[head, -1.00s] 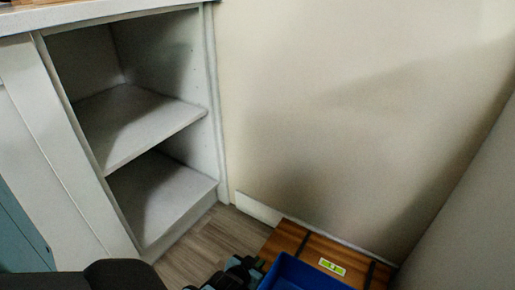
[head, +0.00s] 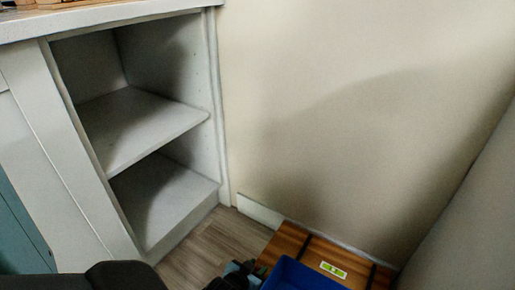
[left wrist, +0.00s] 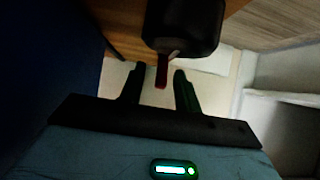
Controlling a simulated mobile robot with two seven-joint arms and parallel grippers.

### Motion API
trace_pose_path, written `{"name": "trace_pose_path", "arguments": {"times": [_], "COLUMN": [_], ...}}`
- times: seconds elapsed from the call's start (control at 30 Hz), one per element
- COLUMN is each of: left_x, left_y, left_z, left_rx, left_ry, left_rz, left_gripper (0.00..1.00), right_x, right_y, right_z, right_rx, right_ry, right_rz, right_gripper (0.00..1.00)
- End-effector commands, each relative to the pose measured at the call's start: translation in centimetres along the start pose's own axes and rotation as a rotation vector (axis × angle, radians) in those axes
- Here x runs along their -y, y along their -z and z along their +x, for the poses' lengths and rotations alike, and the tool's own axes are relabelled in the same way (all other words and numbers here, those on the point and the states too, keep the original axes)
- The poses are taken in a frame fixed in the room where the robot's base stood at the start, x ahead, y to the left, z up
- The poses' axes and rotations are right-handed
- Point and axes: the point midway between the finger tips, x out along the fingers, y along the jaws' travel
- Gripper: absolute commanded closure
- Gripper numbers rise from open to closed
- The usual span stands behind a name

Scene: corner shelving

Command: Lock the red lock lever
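In the left wrist view a short red lever (left wrist: 161,76) sticks out from under a dark, rounded black body (left wrist: 185,24). My left gripper (left wrist: 158,70) is open, with one finger on each side of the red lever. The lever's tip lies in the gap between the fingers; I cannot tell whether either finger touches it. In the head view only a dark, teal-marked part of my left gripper (head: 238,274) shows at the bottom edge, and the lever is hidden there. My right gripper is not in view.
A blue bin (head: 300,276) stands beside the left gripper, on or before a wooden surface (head: 318,250) with dark straps and a green label. Empty white shelving (head: 145,118) stands at the left. Walls close in behind and at the right. Some wood floor (head: 212,240) is clear.

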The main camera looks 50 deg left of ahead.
Motion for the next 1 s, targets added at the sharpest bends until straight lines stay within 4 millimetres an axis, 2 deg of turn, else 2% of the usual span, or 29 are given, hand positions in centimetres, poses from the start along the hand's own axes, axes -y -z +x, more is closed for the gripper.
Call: {"name": "trace_pose_path", "arguments": {"times": [0.03, 0.2, 0.4, 1.0], "left_x": [0.0, 0.0, 0.0, 0.0], "left_y": [0.3, 0.3, 0.2, 0.1], "left_z": [-1.1, -3.8, -5.9, -6.3], "left_rx": [-0.001, -0.001, -0.001, 0.0], "left_ry": [0.0, 0.0, 0.0, 0.0], "left_rz": [0.0, -0.001, -0.001, 0.0], "left_gripper": [0.67, 0.67, 0.67, 0.67], "right_x": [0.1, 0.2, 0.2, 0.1], "right_y": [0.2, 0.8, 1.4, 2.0], "right_z": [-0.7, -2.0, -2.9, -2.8], "right_rx": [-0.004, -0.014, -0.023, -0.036], "right_ry": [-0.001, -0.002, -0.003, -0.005], "right_rz": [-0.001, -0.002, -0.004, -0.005], "right_gripper": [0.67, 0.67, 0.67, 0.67]}}
